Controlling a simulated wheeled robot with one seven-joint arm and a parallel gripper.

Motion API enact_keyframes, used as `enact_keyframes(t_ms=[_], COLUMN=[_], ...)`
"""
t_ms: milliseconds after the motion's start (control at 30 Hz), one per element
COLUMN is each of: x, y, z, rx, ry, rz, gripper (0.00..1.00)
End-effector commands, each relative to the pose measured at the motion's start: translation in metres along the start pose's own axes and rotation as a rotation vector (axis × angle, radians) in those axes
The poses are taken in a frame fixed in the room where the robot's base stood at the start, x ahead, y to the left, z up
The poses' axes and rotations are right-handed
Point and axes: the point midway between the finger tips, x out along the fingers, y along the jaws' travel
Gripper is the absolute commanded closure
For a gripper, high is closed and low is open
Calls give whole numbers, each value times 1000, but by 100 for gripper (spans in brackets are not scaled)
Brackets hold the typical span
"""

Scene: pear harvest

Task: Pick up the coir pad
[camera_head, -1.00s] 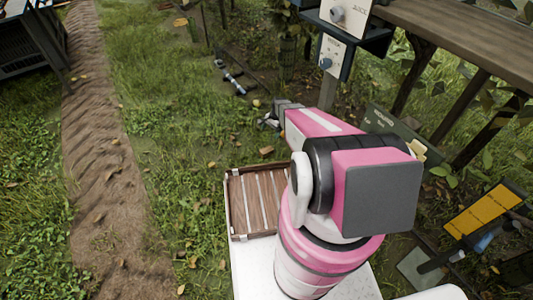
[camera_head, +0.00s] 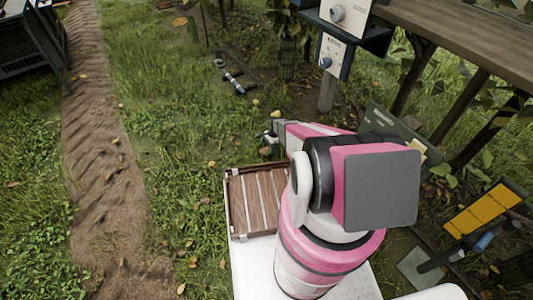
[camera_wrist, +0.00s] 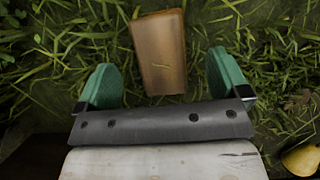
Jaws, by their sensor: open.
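The coir pad (camera_wrist: 158,50) is a plain brown block lying in the grass, seen in the upper middle of the wrist view. My gripper (camera_wrist: 164,78) is open, with one green finger pad on each side of the pad's near part. The fingers stand apart from the pad, with a gap on both sides. How high they are above it is hard to tell. In the head view my gripper (camera_head: 268,136) is small and partly hidden by my pink and white arm, just beyond the slatted wooden tray (camera_head: 232,205).
A yellow pear (camera_wrist: 301,158) lies at the lower right of the wrist view. A post with control boxes (camera_head: 334,55), a wooden bench (camera_head: 450,35) and a yellow sign (camera_head: 484,210) stand to the right. Grass and a dirt track (camera_head: 95,150) are open on the left.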

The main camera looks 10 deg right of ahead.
Motion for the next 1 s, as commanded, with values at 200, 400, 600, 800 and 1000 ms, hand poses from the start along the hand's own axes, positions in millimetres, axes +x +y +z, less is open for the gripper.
enact_keyframes(t_ms=[200,400,600,800,1000], x=[26,48,49,48,48], y=[-1,0,0,0,0], z=[-4,-4,-4,-4,-4], rx=[-1,0,0,0,0], ry=[-1,0,0,0,0], rz=[2,1,0,0,0], gripper=[6,6,6,62,67])
